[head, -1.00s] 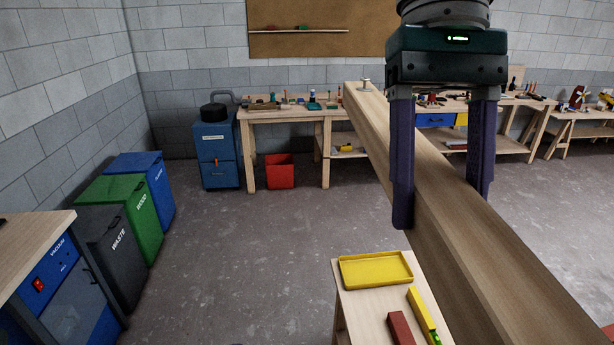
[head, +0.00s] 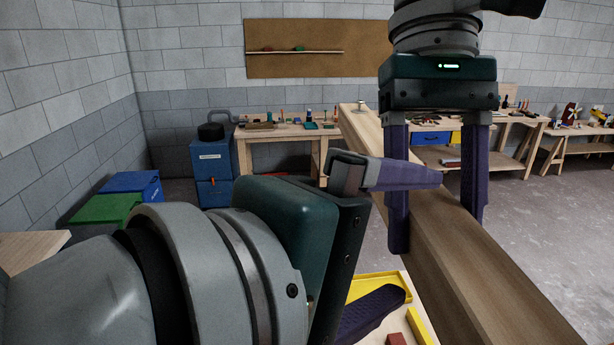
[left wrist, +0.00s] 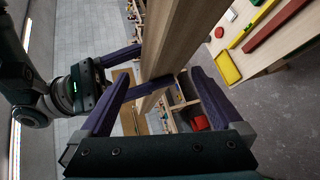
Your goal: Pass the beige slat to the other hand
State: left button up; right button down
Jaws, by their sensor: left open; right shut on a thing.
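The beige slat (head: 480,275) is a long, thick wooden bar with a small metal knob on its far end, slanting from the centre to the lower right in the head view. My right gripper (head: 436,230) reaches down from above and is shut on the slat, one finger on each side. My left gripper (head: 420,236) is open beside the slat, on its left, partly overlapping it in the head view. In the left wrist view the slat (left wrist: 185,35) passes between the spread fingers of my left gripper (left wrist: 163,76); I cannot tell whether it lies within their reach.
Green (head: 103,209) and blue bins stand by the left wall. Workbenches (head: 277,131) line the back wall. The floor at right is clear.

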aim_at(415, 227)
pick_arm(q)
jog(key=shift+x, duration=1.5)
jog(key=shift+r, duration=0.3)
grip_shut()
jog(key=shift+w+r, duration=0.1)
jog(key=shift+r, duration=0.05)
pick_arm(e)
jog(key=c, duration=0.5)
grip_release()
jog(key=o, duration=0.4)
jog(key=shift+o, duration=0.3)
pick_arm(q)
jog(key=shift+f, duration=0.35)
